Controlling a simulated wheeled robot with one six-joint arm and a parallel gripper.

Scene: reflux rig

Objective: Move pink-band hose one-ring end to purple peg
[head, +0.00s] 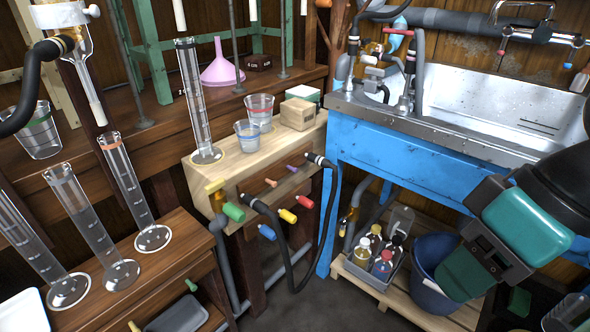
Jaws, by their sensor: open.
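A black hose (289,262) hangs in a long loop at the front of the light wooden bench. One end (252,203) is at the left among the coloured pegs, and the other end (318,160) is at the upper right by the bench edge. Pale marks show near the ends, but the ring count and a pink band are too small to tell. A small dark peg (293,168), perhaps the purple one, sticks out between the ends. My gripper (462,278) is at the right, open, well apart from the hose, over the blue bucket.
Green (233,212), yellow (213,186), blue (267,232) and other pegs crowd the bench front. A tall cylinder (193,100) and beakers stand above. A blue-framed sink (370,150) is at right, with a pallet of bottles (382,262) below. The floor between is clear.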

